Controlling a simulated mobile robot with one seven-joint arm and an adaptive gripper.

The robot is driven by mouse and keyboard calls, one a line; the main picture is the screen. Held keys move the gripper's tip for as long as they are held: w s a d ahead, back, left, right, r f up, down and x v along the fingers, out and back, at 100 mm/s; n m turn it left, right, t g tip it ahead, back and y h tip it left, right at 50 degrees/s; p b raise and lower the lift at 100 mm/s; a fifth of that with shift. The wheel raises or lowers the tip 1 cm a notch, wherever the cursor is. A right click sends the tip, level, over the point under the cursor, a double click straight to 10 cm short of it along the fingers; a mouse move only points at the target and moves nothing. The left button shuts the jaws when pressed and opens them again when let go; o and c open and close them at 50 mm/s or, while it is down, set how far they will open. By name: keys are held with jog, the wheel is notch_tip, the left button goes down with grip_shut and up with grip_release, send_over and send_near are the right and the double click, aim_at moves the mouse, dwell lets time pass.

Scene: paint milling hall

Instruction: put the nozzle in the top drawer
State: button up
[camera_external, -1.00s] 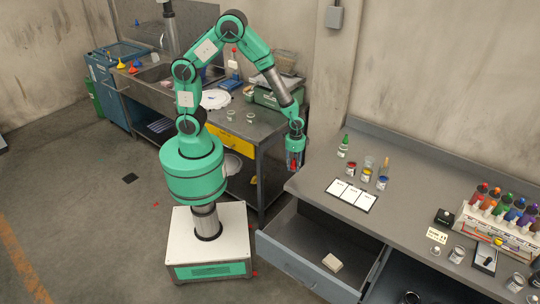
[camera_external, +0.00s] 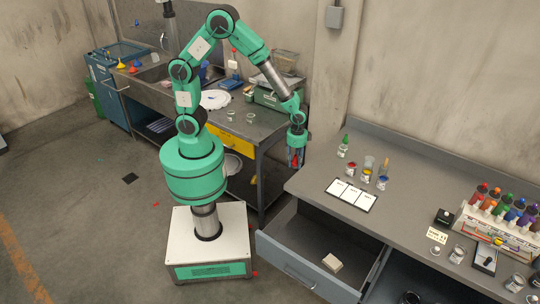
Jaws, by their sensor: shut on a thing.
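My gripper (camera_external: 296,161) points down beside the left end of the right-hand bench, above and behind the open drawer. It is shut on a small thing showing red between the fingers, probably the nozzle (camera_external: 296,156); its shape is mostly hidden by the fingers. The top drawer (camera_external: 287,262) of the right-hand bench is pulled out, with its grey front toward the camera. A small whitish block (camera_external: 332,262) lies inside it toward the right, and the rest of its visible floor is bare.
The right-hand bench (camera_external: 420,205) carries a white card (camera_external: 351,194), small paint pots (camera_external: 366,175), a green-capped bottle (camera_external: 343,147) and a rack of coloured bottles (camera_external: 498,222). A sink bench (camera_external: 262,135) with a yellow drawer (camera_external: 222,137) stands behind my arm.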

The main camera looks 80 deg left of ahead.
jog(key=s+d+m, duration=0.1)
jog(key=s+d, duration=0.3)
jog(key=d, duration=0.9)
jog(key=s+d+m, duration=0.1)
jog(key=s+d, duration=0.4)
jog(key=d, duration=0.8)
jog(key=f, duration=2.7)
jog(key=shift+w+a, duration=0.3)
jog(key=shift+a, duration=0.1)
jog(key=b, duration=0.1)
send_over(312, 260)
jog(key=shift+a+f, duration=0.1)
jog(key=shift+f, duration=0.7)
jog(key=shift+f+b, duration=0.45)
jog(key=shift+f, duration=1.25)
jog(key=shift+f, duration=0.2)
